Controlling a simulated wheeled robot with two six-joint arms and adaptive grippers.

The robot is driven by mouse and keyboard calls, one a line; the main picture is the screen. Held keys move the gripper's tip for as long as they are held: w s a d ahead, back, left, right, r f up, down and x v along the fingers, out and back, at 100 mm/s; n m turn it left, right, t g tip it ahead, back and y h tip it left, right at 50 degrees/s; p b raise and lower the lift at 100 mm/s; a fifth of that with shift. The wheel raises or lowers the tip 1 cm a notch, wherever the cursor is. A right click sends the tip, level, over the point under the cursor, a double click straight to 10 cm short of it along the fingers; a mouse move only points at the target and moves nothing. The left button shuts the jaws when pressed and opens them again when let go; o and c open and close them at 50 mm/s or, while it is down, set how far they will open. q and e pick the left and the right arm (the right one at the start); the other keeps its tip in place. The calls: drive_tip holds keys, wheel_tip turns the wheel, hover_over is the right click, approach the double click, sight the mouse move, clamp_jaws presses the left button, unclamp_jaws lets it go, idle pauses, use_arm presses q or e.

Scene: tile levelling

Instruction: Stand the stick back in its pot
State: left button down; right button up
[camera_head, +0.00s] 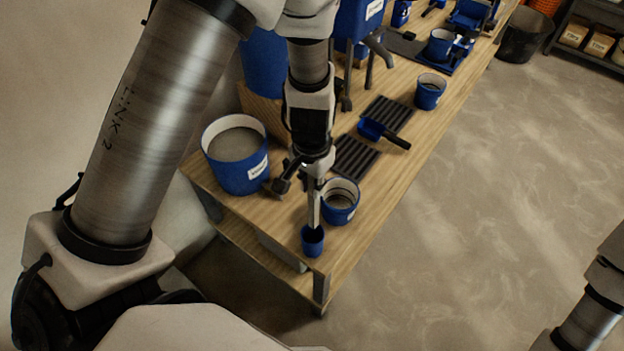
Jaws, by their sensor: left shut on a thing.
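My left gripper (312,178) points down over the near end of the wooden workbench. It is shut on the stick (314,208), a thin pale grey piece held upright below the fingers. The small blue pot (312,243) stands near the bench's front corner, directly under the stick. The stick's lower end shows at the pot's mouth; I cannot tell how deep it reaches inside. Part of my right arm shows at the lower right, but its gripper is out of view.
A blue and white tub (341,216) of grey material stands close right of the stick. A larger blue bucket (236,178) stands to the left. Dark ribbed pads (354,158) and a blue tool with a black handle (383,132) lie farther back. Floor right of the bench is clear.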

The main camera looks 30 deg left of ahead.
sight(311, 210)
use_arm(q)
wheel_tip(311, 210, down, 2)
drive_tip(key=shift+s+b, duration=0.15)
drive_tip(key=shift+b, duration=0.5)
wheel_tip(311, 210, down, 8)
drive_tip(key=b, duration=0.7)
drive_tip(key=c, duration=1)
unclamp_jaws()
wheel_tip(311, 210, up, 12)
